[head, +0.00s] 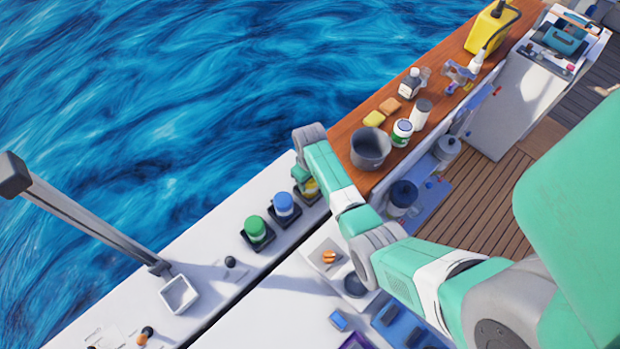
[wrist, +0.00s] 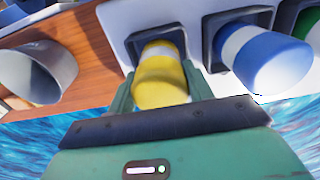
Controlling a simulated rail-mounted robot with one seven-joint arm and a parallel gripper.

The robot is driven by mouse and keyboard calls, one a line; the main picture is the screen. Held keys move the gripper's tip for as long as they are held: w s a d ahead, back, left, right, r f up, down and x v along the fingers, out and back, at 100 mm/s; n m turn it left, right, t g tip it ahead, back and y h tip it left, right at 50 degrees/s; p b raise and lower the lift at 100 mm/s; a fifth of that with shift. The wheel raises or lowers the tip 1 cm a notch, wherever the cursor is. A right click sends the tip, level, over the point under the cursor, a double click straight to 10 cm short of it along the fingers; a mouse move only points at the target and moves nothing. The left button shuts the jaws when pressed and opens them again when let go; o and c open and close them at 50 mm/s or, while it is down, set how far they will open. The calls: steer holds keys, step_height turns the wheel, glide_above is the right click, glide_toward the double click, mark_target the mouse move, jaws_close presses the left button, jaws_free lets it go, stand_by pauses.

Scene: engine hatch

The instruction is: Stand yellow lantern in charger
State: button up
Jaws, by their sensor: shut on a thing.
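The yellow lantern (wrist: 160,82) with a pale band is between the two green fingers of my gripper (wrist: 160,90) in the wrist view, and the gripper is shut on it. Its far end lies over the opening of a dark square charger (wrist: 183,38); I cannot tell whether it is fully seated. In the head view the yellow lantern (head: 312,187) shows partly behind my gripper (head: 303,176), at the right end of the row on the white ledge. The lantern's base is mostly hidden there.
A blue lantern (head: 284,205) and a green lantern (head: 255,228) stand in dark square chargers beside it. A grey bucket (head: 370,148) is close on the other side, on the wooden counter (head: 345,140). A white square dish (head: 180,294) stands farther left. Water lies beyond the ledge.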

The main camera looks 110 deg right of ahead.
steer(key=o, duration=1.1)
step_height(320, 180, up, 12)
steer(key=p, duration=0.1)
steer(key=shift+r, duration=0.15)
